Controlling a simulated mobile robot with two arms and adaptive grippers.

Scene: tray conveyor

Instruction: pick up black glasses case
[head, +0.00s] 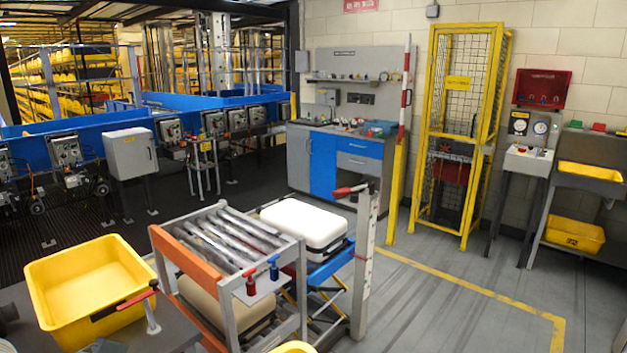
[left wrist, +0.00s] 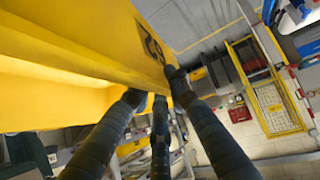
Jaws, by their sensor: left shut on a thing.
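I cannot make out a black glasses case for certain in either view. A small dark object (head: 105,346) at the bottom left of the head view is cut off by the frame edge; I cannot tell what it is. My left gripper (left wrist: 160,90) shows in the left wrist view with its dark fingers closed against the lower edge of a yellow tray (left wrist: 75,35) with a black label. The tray fills the upper left of that view. My right gripper is in neither view.
A yellow bin (head: 90,290) stands on a grey table at the left. A roller rack (head: 228,240) with an orange side rail stands in front, beside a white case (head: 305,226) on a blue lift. Another yellow edge (head: 293,347) shows at the bottom. The floor at the right is clear.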

